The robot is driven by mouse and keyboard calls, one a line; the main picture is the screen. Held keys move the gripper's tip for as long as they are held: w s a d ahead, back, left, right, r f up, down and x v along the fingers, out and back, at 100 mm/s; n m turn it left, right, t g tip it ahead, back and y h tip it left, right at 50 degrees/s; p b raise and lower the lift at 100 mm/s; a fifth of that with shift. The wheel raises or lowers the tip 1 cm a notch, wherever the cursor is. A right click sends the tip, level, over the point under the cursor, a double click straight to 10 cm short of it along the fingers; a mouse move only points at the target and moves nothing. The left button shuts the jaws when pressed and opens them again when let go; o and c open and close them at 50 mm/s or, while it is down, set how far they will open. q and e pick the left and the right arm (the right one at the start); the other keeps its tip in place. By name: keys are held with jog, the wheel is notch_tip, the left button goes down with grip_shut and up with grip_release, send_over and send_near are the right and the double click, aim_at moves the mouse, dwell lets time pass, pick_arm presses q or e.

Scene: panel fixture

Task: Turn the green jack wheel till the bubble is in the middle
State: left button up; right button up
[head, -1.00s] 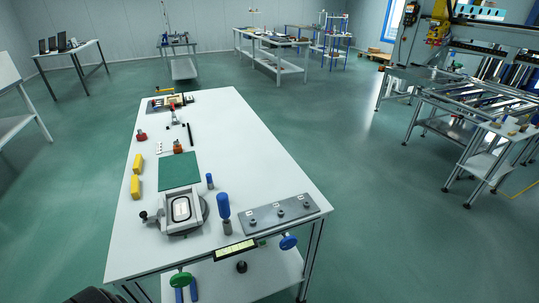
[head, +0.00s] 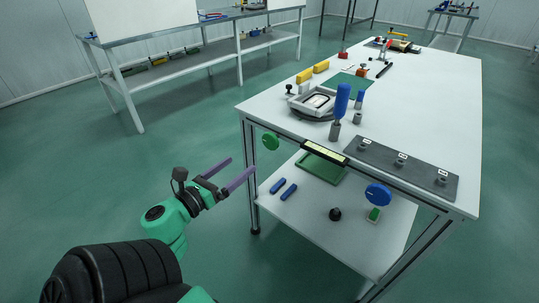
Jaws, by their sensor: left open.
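The green jack wheel (head: 270,141) is on the front edge of the white table, near its left corner. The level vial (head: 325,153) is a pale yellow-green strip in a dark frame along the same edge; its bubble is too small to make out. A blue wheel (head: 378,195) sits further right on that edge. My left gripper (head: 238,170) has purple fingers, spread apart and empty, left of the table and a little below the green wheel, not touching it. My right gripper is not in view.
The table top (head: 430,110) holds a blue-handled tool (head: 341,103), a grey plate with knobs (head: 400,160), a grey fixture (head: 310,101) and yellow blocks (head: 305,76). The lower shelf (head: 335,240) holds blue pieces and a black knob. Floor left of the table is clear.

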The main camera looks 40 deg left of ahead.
aim_at(269, 142)
pick_arm(q)
jog(key=w, duration=0.4)
jog(key=w+p, duration=0.1)
jog(key=w, duration=0.9)
jog(key=shift+w+r, duration=0.25)
jog(key=c, duration=1.4)
jog(key=shift+o, duration=0.2)
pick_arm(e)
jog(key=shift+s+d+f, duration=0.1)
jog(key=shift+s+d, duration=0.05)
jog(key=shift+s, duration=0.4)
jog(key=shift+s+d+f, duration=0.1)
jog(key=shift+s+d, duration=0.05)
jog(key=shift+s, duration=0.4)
pick_arm(q)
jog(key=shift+n+p, duration=0.4)
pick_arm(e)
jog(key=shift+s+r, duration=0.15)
